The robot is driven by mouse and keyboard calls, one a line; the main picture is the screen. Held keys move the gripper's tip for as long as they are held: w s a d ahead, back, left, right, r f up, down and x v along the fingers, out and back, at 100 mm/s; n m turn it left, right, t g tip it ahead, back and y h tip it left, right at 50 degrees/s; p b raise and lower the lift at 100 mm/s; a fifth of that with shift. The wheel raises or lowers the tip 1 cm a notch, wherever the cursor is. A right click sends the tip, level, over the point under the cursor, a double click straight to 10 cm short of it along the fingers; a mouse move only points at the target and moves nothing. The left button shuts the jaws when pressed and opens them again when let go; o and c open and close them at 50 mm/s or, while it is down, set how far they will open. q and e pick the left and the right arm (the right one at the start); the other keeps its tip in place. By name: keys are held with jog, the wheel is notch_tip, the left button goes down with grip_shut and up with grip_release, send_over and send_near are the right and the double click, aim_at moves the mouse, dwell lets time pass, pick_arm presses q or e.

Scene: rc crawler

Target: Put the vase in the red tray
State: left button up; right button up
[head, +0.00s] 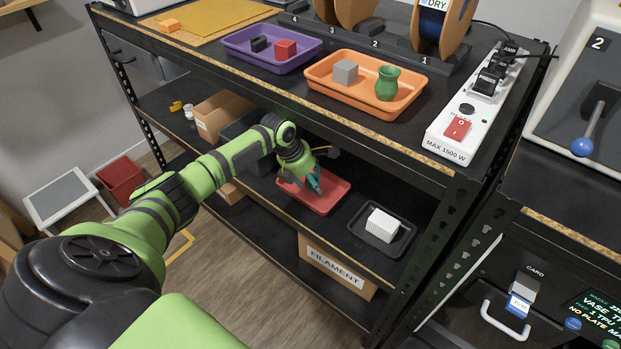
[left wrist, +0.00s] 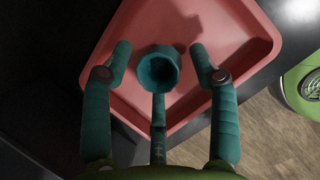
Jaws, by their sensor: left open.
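The red tray (head: 325,200) lies on the middle shelf of the dark rack; it also fills much of the left wrist view (left wrist: 255,60). A teal vase (left wrist: 158,72) shows there from above, its round mouth facing the camera, over the tray floor. My left gripper (head: 314,187) reaches down over the tray. Its teal fingers are open around the vase, one at each side and one below it in the picture, with gaps visible at the sides. The vase's base is hidden. In the head view the fingers and vase are hard to tell apart. My right gripper is out of view.
The top shelf holds a purple tray (head: 253,60) and an orange tray (head: 340,97) with a grey cube (head: 345,72) and a green vase (head: 387,84). A black tray (head: 377,248) with a white block sits right of the red tray.

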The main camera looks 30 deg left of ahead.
pick_arm(q)
jog(key=shift+a+r, duration=0.1)
jog(key=shift+r, duration=0.2)
jog(key=p+v, duration=0.1)
jog(key=v, duration=0.2)
jog(key=s+a+p, duration=0.2)
jog(key=s+a, duration=0.3)
jog(key=s, duration=0.5)
jog(key=shift+s+a+f, duration=0.2)
jog(key=shift+s+a, duration=0.05)
jog(key=shift+a, duration=0.05)
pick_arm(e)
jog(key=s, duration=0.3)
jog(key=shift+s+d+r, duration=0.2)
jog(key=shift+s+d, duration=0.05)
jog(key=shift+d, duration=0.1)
